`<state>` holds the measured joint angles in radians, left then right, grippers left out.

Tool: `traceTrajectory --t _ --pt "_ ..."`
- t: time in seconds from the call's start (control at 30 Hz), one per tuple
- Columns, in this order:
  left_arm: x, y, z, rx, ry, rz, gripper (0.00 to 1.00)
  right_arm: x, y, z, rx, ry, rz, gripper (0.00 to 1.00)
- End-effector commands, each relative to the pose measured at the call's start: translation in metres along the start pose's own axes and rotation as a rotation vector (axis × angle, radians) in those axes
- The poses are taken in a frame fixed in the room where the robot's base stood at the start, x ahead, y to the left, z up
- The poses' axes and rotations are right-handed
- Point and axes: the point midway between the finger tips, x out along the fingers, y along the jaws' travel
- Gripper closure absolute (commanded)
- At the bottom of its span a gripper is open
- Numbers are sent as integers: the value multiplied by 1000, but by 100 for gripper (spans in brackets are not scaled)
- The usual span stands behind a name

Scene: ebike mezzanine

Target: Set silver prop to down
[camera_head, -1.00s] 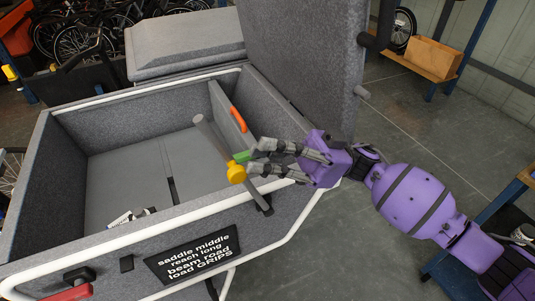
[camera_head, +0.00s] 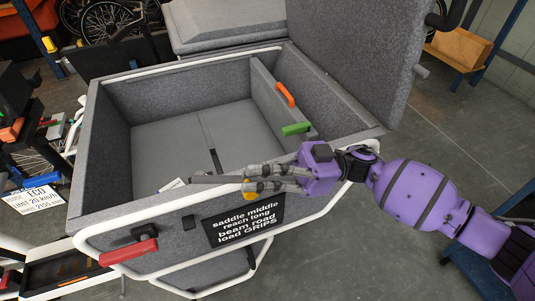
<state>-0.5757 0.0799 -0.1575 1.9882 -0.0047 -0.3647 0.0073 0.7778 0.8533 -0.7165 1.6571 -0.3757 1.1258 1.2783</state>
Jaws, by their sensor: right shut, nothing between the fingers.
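The silver prop (camera_head: 214,179) is a grey bar at the front rim of the grey felt-lined cargo box (camera_head: 98,150). It lies nearly level along the rim, pointing left. A yellow knob (camera_head: 249,188) sits at its right end, partly hidden by my fingers. My right gripper (camera_head: 254,180) reaches in from the right with its fingers shut and empty, at the knob end of the bar. I cannot tell whether the fingers touch the bar. My left gripper is not in view.
The raised lid (camera_head: 355,55) stands at the box's right side. An orange handle (camera_head: 285,94) and a green piece (camera_head: 296,129) are on the inner divider. A red handle (camera_head: 128,252) and a black sign (camera_head: 244,221) are on the front. Open floor lies right.

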Motion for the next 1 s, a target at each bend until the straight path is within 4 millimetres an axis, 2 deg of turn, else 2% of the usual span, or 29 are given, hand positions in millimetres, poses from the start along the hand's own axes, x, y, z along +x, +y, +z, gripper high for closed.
traceTrajectory --t 0.07,0.2,0.43,0.7,1.0 --pt "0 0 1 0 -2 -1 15 6 -1 13 -10 -75 -9 100" --pt "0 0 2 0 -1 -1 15 17 -4 41 -4 -62 -5 100" --pt "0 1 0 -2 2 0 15 25 -8 76 -6 -63 -5 100" --pt "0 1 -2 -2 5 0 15 28 -10 99 -18 -172 -16 100" --pt "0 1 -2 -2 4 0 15 28 -11 106 -20 -201 -17 100"
